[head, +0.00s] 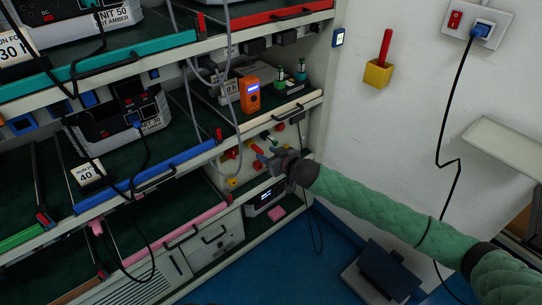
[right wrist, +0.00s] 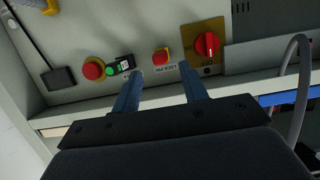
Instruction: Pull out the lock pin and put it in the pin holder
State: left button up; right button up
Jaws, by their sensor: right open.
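In the right wrist view a small red knob on a yellow base (right wrist: 161,57) sits on the grey panel above a label that seems to read "LOCK PIN". My right gripper (right wrist: 160,80) is open and empty, its two blue fingers pointing at the panel on either side of that label. The knob appears between and beyond the fingertips, apart from them. In the head view my right gripper (head: 272,155) is at the panel and partly hides its controls. A yellow holder (head: 377,74) on the wall has a red stick (head: 385,45) upright in it. My left gripper is out of view.
In the right wrist view a red rotary switch (right wrist: 206,45) on a yellow plate is right of the knob; a red button (right wrist: 93,69) and green button (right wrist: 113,71) are left. A grey cable (right wrist: 297,75) hangs at right. An orange meter (head: 250,95) stands on the shelf above.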

aim_at(261, 151)
jog(key=shift+p+x, duration=0.4)
jog(key=shift+x, duration=2.75)
jog(key=shift+a, duration=0.1)
grip_shut()
